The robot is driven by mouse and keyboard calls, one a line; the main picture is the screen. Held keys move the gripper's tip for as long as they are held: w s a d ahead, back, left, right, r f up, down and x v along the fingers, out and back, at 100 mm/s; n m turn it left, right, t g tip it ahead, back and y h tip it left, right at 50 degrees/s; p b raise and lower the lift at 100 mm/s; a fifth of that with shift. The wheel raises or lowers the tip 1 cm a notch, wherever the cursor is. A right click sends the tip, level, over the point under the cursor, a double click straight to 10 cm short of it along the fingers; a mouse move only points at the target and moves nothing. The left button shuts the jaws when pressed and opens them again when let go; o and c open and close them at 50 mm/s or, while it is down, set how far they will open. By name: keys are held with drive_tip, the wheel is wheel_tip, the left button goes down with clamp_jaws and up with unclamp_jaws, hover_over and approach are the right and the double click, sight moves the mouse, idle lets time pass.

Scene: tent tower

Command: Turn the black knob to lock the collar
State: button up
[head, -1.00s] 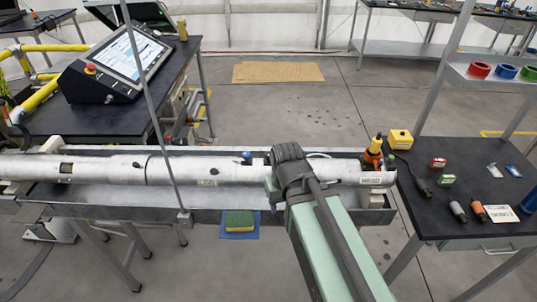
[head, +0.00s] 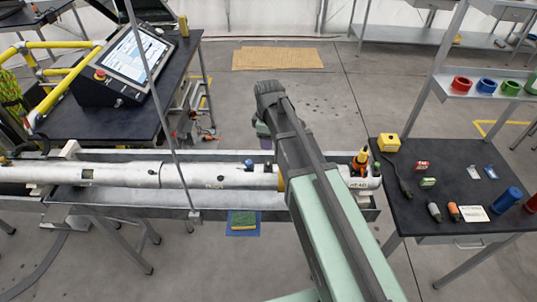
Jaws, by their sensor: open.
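The silver tube (head: 130,176) lies level in a long grey trough. A yellow ring (head: 281,182), perhaps the collar, shows partly on it beside my arm, which hides the tube to its right. A small blue knob (head: 248,162) stands on the tube's top. The end of my arm reaches down beyond its elbow, largely hidden. My gripper (head: 267,164) shows only as a small dark shape at the tube's top, left of the ring; it looks open and empty. I cannot make out a black knob clearly or tell whether the gripper touches anything.
An orange fitting (head: 361,160) stands at the tube's right end. A thin grey post (head: 160,90) rises before the trough. The right table (head: 480,180) holds a yellow box (head: 389,142) and several small parts. A console (head: 130,65) stands at back left. A green sponge (head: 242,220) lies in front.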

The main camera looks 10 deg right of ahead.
sight(268, 162)
wheel_tip(268, 162, down, 11)
drive_tip(key=b, duration=1.1)
drive_tip(key=shift+f, duration=0.1)
drive_tip(key=shift+c, duration=0.3)
drive_tip(key=c, duration=0.9)
